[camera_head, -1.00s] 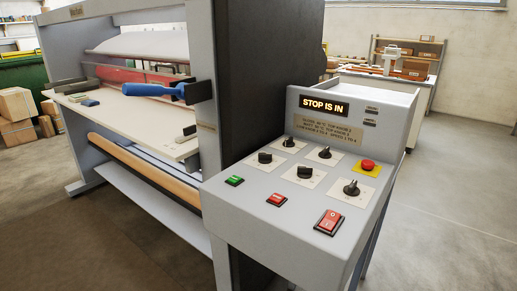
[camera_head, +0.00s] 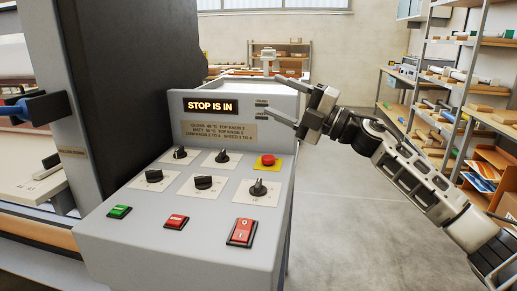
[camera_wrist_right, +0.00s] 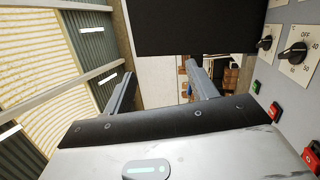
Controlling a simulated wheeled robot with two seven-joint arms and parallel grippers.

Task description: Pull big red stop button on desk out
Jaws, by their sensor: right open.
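The big red stop button (camera_head: 268,159) sits on a yellow square plate at the upper right of the grey control desk (camera_head: 130,225). The lit display (camera_head: 210,105) above the panel reads "STOP IS IN". My right gripper (camera_head: 298,108) is open and empty, above and a little right of the button, near the desk's raised back panel, its fingers pointing left. In the right wrist view its fingers (camera_wrist_right: 160,85) are spread with nothing between them, and the stop button is not visible there. My left gripper is not in view.
Black knobs (camera_head: 204,182) cover the panel left of and below the button. A green switch (camera_head: 119,212), a small red switch (camera_head: 176,221) and a red rocker (camera_head: 242,232) line the front. The dark laminator side (camera_head: 110,90) stands left. Shelves (camera_head: 470,80) are at right, with open floor between.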

